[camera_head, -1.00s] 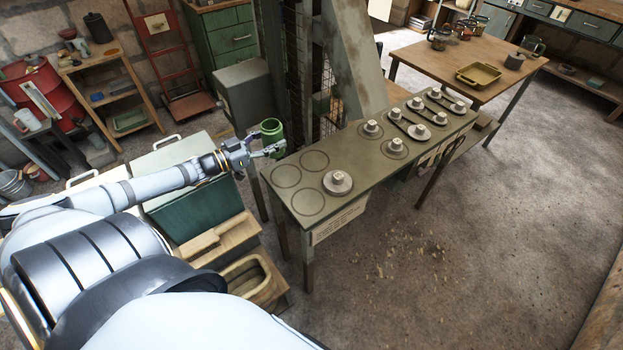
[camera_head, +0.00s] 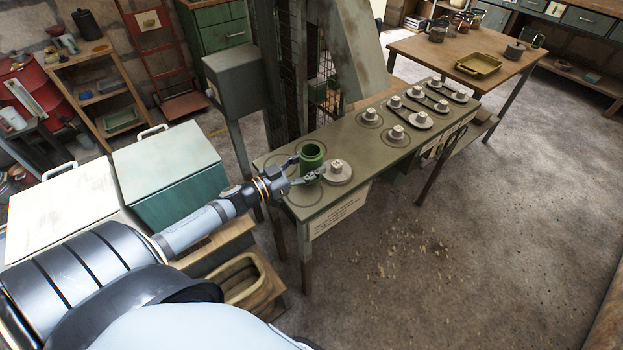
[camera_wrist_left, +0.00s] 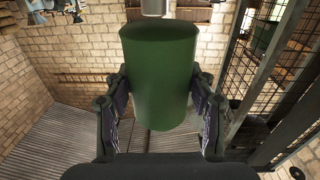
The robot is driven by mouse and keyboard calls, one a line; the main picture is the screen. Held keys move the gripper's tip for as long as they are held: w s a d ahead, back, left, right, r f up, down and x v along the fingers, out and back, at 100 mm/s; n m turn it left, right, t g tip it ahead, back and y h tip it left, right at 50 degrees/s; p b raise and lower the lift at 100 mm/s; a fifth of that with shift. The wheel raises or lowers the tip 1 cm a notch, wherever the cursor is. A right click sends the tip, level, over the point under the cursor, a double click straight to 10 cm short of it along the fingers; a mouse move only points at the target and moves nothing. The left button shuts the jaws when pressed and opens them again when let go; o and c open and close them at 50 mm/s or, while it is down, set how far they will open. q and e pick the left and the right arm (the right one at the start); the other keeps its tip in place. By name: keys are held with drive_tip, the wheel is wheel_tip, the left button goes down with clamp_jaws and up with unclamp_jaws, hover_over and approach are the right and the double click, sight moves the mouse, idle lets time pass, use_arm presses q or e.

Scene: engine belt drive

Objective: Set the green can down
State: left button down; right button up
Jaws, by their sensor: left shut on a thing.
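The green can (camera_head: 311,155) is upright at the near left end of the long bench (camera_head: 330,209). My left gripper (camera_head: 306,169) reaches in from the left with its fingers on both sides of the can. In the left wrist view the can (camera_wrist_left: 158,75) fills the middle, and the fingers of the left gripper (camera_wrist_left: 160,110) are shut on its sides. The can is over or on the bench top; I cannot tell whether its base touches. My right gripper is not in view.
A round stepped pulley (camera_head: 337,171) stands just right of the can. More pulleys (camera_head: 397,134) stand farther along the bench. Ring outlines mark the bench's left end. A grey post and mesh guard rise behind. A teal chest (camera_head: 168,165) stands left of the bench.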

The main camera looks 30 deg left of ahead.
use_arm(q)
drive_tip(key=shift+d+f, duration=0.25)
drive_tip(key=shift+d+f+b, duration=0.1)
drive_tip(key=shift+f+b, duration=0.35)
drive_tip(key=shift+f, duration=1.05)
drive_tip(key=shift+f, duration=0.2)
drive_tip(key=shift+c, duration=2.3)
unclamp_jaws()
